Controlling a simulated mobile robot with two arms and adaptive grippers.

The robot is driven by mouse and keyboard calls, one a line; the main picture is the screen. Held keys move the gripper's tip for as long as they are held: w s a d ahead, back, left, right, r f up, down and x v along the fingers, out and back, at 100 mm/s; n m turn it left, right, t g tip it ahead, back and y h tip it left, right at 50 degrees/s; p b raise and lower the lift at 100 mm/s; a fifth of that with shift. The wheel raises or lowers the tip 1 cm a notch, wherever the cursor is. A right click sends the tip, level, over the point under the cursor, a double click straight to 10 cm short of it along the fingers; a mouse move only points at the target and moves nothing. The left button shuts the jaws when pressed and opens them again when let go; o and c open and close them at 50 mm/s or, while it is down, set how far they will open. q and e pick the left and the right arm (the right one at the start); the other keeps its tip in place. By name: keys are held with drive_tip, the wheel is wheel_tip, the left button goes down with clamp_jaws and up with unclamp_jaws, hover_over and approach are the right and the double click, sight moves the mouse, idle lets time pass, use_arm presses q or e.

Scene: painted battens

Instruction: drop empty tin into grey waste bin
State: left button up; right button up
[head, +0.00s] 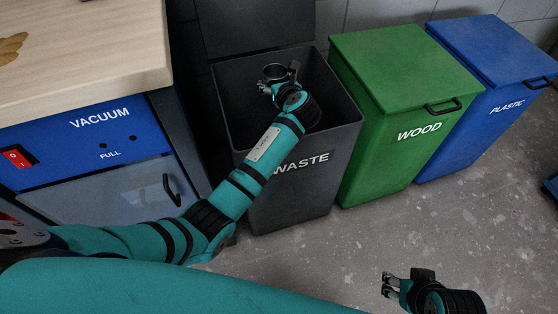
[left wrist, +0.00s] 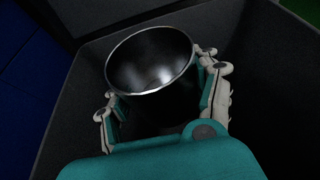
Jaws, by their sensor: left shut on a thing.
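The empty tin (left wrist: 150,75) is dark inside with a bright metal rim, and its open mouth faces the left wrist camera. My left gripper (head: 279,80) is shut on the tin, with fingers on both sides of it in the left wrist view. In the head view, the tin (head: 273,71) is small and partly hidden by the gripper. It is over the open mouth of the grey waste bin (head: 290,205), whose dark walls surround it in the left wrist view. My right gripper (head: 391,284) is apart at the lower right, empty, its fingers seemingly spread.
A green wood bin (head: 385,75) and a blue plastic bin (head: 490,45), both with lids down, stand right of the waste bin. A wooden-topped bench (head: 110,45) with a blue vacuum panel (head: 75,125) is at left. The speckled floor (head: 420,230) in front is clear.

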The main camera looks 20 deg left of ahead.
idle(0.3)
use_arm(q)
drive_tip(key=o, duration=1.3)
drive_tip(key=v, duration=1.2)
drive_tip(key=shift+d+f, duration=0.1)
